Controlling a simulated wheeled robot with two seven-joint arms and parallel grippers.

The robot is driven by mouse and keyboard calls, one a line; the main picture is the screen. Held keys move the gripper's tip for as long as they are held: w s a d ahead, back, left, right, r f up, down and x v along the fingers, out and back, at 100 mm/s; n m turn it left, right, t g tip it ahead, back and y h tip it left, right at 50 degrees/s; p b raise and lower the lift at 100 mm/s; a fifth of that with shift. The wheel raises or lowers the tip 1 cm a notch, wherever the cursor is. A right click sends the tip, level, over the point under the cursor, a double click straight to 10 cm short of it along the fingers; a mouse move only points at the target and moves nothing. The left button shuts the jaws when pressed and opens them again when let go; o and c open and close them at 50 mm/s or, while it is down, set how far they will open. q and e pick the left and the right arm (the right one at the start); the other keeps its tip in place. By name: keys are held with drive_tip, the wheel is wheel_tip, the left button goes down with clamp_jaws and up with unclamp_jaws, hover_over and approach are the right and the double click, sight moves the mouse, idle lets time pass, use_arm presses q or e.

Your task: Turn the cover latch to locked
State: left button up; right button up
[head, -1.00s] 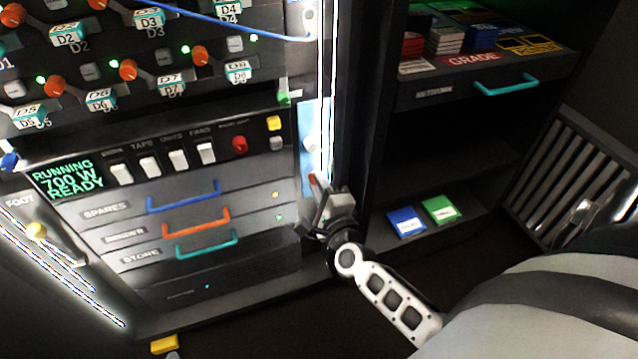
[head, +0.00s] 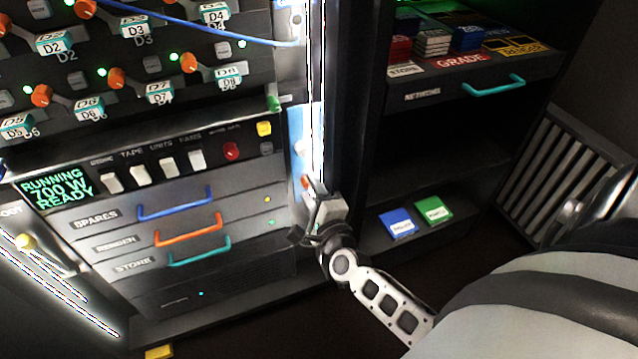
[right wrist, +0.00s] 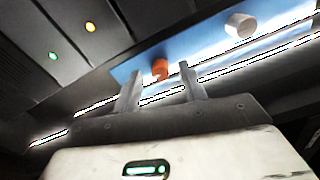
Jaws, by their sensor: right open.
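A light blue plate (head: 295,125) on the rack's right edge carries a white knob (head: 300,148) and, below it, a small orange-red knob (head: 305,182). I cannot tell for sure which one is the cover latch. My right gripper (head: 309,204) is at the plate's lower end, beside the orange knob. In the right wrist view the orange knob (right wrist: 160,68) shows between the tips of the open fingers (right wrist: 161,80), with no clear contact. The white knob (right wrist: 240,25) is up and right of them there. My left gripper is not in view.
A bright light strip (head: 318,90) runs close beside the plate. Left are drawers with blue (head: 175,205), orange and teal handles, and a display (head: 52,188) reading "RUNNING 700 W READY". A blue cable (head: 200,20) crosses above. Right is a shelf with blue (head: 397,223) and green cards.

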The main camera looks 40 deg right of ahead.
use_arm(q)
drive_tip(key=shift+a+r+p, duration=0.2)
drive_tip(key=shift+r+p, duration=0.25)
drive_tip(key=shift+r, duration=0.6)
use_arm(e)
drive_tip(key=v, duration=1.1)
drive_tip(key=shift+s, duration=0.25)
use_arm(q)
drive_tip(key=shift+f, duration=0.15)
